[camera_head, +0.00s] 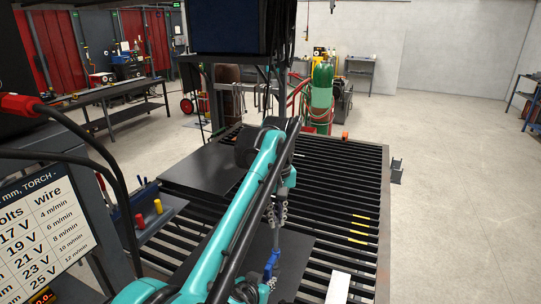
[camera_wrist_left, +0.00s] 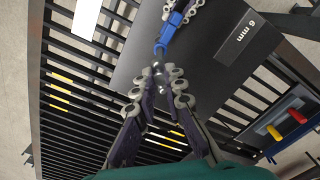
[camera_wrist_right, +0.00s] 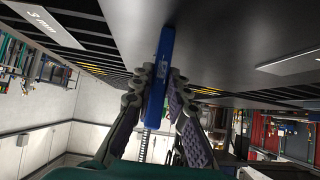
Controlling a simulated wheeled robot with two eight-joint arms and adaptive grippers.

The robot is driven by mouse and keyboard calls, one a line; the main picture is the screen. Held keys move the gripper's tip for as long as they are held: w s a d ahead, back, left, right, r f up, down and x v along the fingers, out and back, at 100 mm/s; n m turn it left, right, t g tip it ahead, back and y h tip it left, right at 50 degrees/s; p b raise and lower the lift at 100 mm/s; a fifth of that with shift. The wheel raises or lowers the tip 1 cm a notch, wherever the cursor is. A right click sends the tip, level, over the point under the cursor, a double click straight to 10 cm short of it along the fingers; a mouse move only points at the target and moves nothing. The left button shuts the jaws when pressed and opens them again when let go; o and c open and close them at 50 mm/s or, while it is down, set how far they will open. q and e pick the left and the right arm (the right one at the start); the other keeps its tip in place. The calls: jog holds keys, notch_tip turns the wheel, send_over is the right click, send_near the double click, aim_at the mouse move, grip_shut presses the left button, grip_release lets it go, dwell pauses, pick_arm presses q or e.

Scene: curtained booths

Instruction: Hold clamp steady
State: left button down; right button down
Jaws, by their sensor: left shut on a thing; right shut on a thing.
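The clamp has a blue part (camera_head: 271,263) and a thin grey bar above it, over the slatted table (camera_head: 370,215) in the head view. My left gripper (camera_head: 278,210), the higher one, is shut on the clamp's grey end. In the left wrist view its fingers (camera_wrist_left: 158,88) meet just below the clamp's blue part (camera_wrist_left: 172,28). My right gripper (camera_head: 266,284) is at the lower end of the clamp. In the right wrist view its fingers (camera_wrist_right: 156,92) are shut around the long blue bar (camera_wrist_right: 160,70). The fingers hide part of the clamp.
A dark plate (camera_head: 200,165) lies on the far slats. Another dark plate (camera_wrist_left: 205,68), labelled 6 mm, lies beneath the clamp. A tool holder with red and yellow handles (camera_head: 158,206) stands at the left. A settings sign (camera_head: 45,222) and cables are at the near left.

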pick_arm(q)
jog(key=shift+n, duration=0.7)
jog(key=n, duration=0.5)
jog(key=shift+f, duration=0.1)
jog(key=n, duration=0.7)
jog(key=c, duration=1.5)
grip_release()
